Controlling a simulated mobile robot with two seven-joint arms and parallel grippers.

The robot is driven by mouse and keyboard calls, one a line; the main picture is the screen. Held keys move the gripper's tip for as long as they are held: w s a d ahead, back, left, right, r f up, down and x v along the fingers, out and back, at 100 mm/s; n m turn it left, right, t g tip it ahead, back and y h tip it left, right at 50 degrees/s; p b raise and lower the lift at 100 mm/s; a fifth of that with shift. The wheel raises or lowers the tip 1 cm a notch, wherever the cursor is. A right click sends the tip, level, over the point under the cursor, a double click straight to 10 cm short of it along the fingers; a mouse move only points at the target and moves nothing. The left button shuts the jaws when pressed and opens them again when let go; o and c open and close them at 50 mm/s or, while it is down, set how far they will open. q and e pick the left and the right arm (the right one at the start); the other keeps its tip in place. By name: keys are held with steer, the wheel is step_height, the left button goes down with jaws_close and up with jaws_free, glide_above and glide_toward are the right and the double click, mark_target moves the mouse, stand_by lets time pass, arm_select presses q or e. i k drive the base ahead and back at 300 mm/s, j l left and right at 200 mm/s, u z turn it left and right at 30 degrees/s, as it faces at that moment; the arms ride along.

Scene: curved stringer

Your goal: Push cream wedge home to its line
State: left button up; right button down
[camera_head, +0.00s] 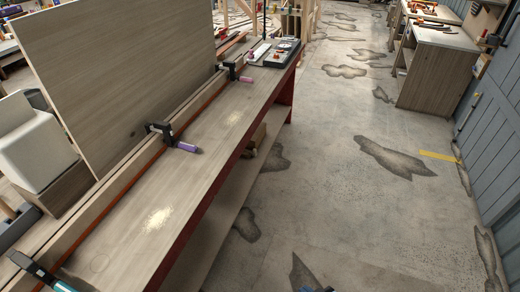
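I cannot make out a cream wedge or its line in this view. The long wooden workbench (190,160) runs from the lower left to the upper middle, with a red-brown strip (130,182) along its left part. A tall wooden panel (125,70) stands upright on the left side of that strip. Two pale bright patches lie on the bench top and look like light or wear.
Clamps with a purple handle (187,147), a pink handle (246,79) and a teal handle (62,286) sit along the strip. A dark tray (273,53) is at the bench's far end. The stained floor (350,200) to the right is mostly clear.

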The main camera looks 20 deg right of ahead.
mark_target(254, 153)
steer(key=z, duration=0.4)
steer(key=i+l+u, duration=0.15)
steer(key=u, duration=0.8)
steer(key=i+l+u, duration=0.15)
steer(key=l+u, duration=0.2)
steer(key=l, duration=0.15)
steer(key=l+u, duration=0.3)
steer(key=l, duration=0.25)
steer(key=l+u, duration=0.15)
steer(key=l, duration=0.4)
steer(key=i+l+u, duration=0.2)
steer(key=l, duration=1.45)
steer(key=k+l+u, duration=0.1)
steer(key=l, duration=1)
steer(key=i+l, duration=0.45)
steer(key=l, duration=0.15)
